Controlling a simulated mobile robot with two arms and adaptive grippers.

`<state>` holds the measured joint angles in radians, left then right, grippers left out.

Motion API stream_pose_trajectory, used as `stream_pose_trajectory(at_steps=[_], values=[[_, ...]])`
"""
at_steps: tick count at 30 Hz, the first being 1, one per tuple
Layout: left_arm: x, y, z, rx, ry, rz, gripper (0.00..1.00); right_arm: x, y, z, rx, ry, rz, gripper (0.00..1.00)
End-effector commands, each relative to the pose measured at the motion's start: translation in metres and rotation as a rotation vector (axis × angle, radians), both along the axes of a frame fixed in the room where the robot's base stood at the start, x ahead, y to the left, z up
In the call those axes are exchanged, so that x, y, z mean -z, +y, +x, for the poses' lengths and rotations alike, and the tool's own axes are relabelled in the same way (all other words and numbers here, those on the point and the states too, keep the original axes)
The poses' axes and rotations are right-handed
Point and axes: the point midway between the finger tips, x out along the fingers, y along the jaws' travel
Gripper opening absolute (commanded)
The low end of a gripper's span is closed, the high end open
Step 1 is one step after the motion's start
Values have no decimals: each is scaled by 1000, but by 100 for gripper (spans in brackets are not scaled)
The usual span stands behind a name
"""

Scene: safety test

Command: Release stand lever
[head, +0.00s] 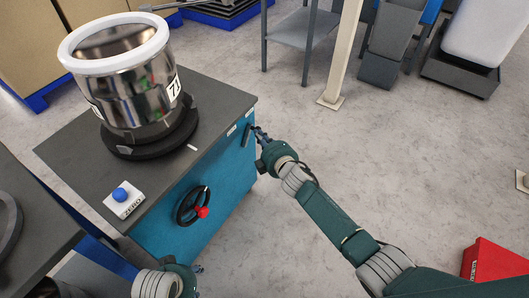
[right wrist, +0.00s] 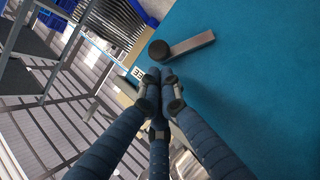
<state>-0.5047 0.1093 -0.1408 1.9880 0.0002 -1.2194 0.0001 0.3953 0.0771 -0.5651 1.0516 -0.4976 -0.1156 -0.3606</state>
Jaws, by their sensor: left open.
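The stand lever (right wrist: 192,46) is a short grey bar with a round black knob at one end, on the teal stand's side. In the head view the lever (head: 247,135) shows small and dark near the stand's upper right corner. My right gripper (head: 257,132) is beside it. In the right wrist view my right gripper's fingertips (right wrist: 160,73) are close together just below the black knob, with nothing seen between them; touch cannot be told. My left gripper (head: 196,268) is open at the bottom edge, mostly hidden, below the stand's handwheel (head: 192,206).
A shiny metal vessel (head: 128,85) with a white rim stands on the stand's dark top (head: 222,97). A white box with a blue button (head: 121,194) sits at its front corner. A red box (head: 495,263) lies lower right.

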Motion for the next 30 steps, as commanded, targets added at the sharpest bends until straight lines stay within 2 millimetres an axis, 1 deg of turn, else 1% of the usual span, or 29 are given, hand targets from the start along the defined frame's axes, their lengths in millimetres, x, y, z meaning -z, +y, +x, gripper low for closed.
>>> stream_pose_trajectory(at_steps=[1,9,15,18,21,30], values=[[0,0,0,0,1,0,50,-1,-3,-8,-2,1,-2,0],[0,0,-1,0,2,0,50,-14,-18,-50,-3,3,1,0],[1,0,-1,0,2,0,50,-23,-28,-77,-3,4,2,0],[1,0,-1,0,2,0,50,-26,-31,-86,-2,3,2,0],[1,0,-1,0,2,0,50,-28,-33,-90,-2,3,2,0],[1,0,-1,0,2,0,50,-29,-34,-92,-2,3,2,0]])
